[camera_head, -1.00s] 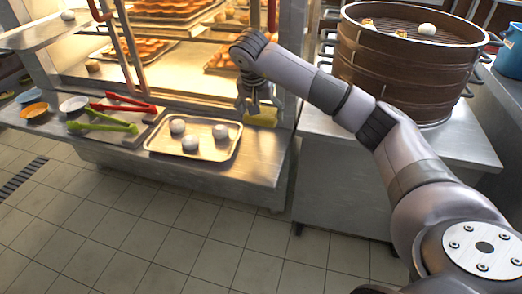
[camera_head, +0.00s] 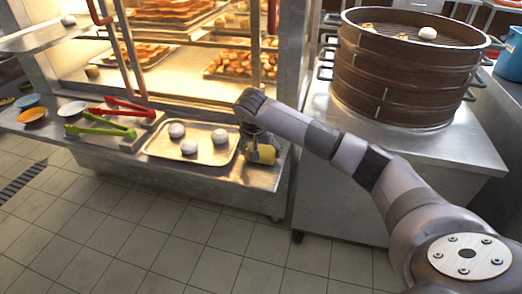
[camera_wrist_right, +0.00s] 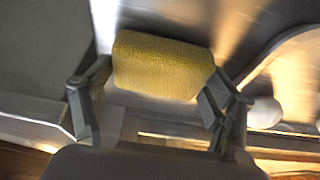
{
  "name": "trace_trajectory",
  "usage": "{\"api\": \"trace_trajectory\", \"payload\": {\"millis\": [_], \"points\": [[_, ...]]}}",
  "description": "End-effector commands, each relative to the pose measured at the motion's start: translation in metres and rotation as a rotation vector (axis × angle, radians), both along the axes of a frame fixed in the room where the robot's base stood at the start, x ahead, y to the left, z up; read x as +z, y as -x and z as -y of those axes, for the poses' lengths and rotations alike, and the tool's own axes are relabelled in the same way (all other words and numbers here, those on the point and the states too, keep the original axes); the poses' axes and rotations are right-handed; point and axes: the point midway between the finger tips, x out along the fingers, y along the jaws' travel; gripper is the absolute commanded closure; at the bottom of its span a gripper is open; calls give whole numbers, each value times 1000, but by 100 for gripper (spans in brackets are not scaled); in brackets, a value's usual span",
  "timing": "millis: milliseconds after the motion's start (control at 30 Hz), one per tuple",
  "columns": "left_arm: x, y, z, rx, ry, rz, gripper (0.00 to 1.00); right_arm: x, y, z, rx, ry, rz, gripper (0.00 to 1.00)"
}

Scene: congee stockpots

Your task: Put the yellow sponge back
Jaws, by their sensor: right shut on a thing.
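The yellow sponge (camera_head: 264,154) is between the fingers of my right gripper (camera_head: 256,149), above or at the counter, just right of the tray. I cannot tell from the head view whether it touches the counter. In the right wrist view the sponge (camera_wrist_right: 163,66) spans the gap between the two fingers, which press on its left and right ends. My left gripper is not in view.
A tray (camera_head: 160,155) with three white buns lies on the steel counter. Red tongs (camera_head: 125,107), green tongs (camera_head: 100,131) and small plates lie left of it. The glass display case stands behind. A stacked steamer (camera_head: 400,75) stands on the right table.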

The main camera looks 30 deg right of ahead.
Motion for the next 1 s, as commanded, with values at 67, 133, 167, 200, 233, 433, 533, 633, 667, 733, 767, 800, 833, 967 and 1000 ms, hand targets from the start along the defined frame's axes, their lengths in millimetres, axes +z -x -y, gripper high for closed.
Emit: {"api": "trace_trajectory", "payload": {"millis": [67,133,167,200,233,433,533,633,667,733,767,800,833,967,1000], "points": [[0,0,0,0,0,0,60,0,0,0,0,0,0,48],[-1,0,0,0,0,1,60,-2,0,0,1,1,-1,48],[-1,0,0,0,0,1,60,-3,0,0,1,1,-1,48],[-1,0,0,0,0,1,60,-3,0,0,1,0,0,20],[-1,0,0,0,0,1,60,-3,0,0,1,0,0,18],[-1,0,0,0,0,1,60,-3,0,0,1,0,-2,5],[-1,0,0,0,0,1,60,-3,0,0,1,0,-2,1],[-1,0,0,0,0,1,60,-3,0,0,1,-1,-1,1],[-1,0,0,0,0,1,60,-3,0,0,1,-1,-1,1],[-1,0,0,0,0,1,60,-3,0,0,1,0,-2,1],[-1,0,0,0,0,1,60,-3,0,0,1,-1,-1,1],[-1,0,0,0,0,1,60,-2,0,0,1,-1,-1,1],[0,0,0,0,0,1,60,-1,0,0,1,-1,-1,1],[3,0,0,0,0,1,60,12,2,-3,2,0,2,1],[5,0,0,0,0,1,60,18,3,-5,2,-1,2,1]]}}
